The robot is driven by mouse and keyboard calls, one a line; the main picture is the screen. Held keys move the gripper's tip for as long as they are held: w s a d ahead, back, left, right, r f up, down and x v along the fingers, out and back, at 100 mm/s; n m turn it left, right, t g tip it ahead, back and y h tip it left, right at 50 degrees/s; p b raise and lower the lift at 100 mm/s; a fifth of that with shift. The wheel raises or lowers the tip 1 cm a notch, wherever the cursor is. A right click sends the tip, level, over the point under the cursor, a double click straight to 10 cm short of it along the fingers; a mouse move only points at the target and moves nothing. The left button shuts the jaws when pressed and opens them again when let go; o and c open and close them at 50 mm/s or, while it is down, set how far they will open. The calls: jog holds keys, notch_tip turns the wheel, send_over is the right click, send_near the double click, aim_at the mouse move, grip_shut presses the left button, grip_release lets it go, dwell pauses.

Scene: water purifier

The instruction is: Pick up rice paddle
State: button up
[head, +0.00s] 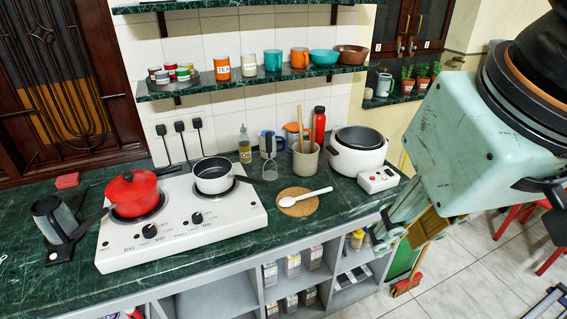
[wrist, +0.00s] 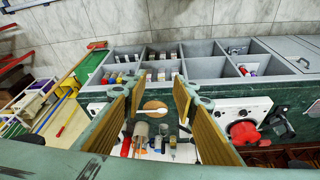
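The rice paddle (head: 307,196) is white and lies on a round wooden board (head: 289,208) on the green counter, its handle pointing right in the head view. In the wrist view, the wooden board (wrist: 151,105) shows between my fingers, with the paddle (wrist: 159,111) small and pale on it. My gripper (head: 408,226) is in front and to the right of the paddle in the head view, well apart from it. In the wrist view, the fingers of my gripper (wrist: 157,95) are spread wide with wood-coloured pads and nothing between them.
A utensil crock (head: 305,160) and a whisk stand behind the board. A white rice cooker (head: 358,151) is to the right, a red bottle (head: 319,126) behind. A stove (head: 181,220) with a red pot (head: 132,192) and white pan (head: 213,176) is left. Shelves hang above.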

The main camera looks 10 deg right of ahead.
jog(key=shift+w+r, duration=0.1)
jog(key=w+d+n+g+p, duration=0.2)
jog(key=w+n+p, duration=0.55)
jog(key=w, duration=2.35)
jog(key=w+d+f+n+g+p, duration=0.1)
jog(key=w+f+n, duration=0.5)
jog(key=w+f, duration=0.5)
jog(key=w+d+f+n+g+p, duration=0.1)
jog(key=w+d+f+n, duration=0.1)
jog(key=w+f+n, duration=0.5)
jog(key=shift+w+d+f, duration=0.25)
jog(key=shift+w+f, duration=2.45)
jog(key=shift+f, duration=0.2)
jog(key=shift+f, duration=0.1)
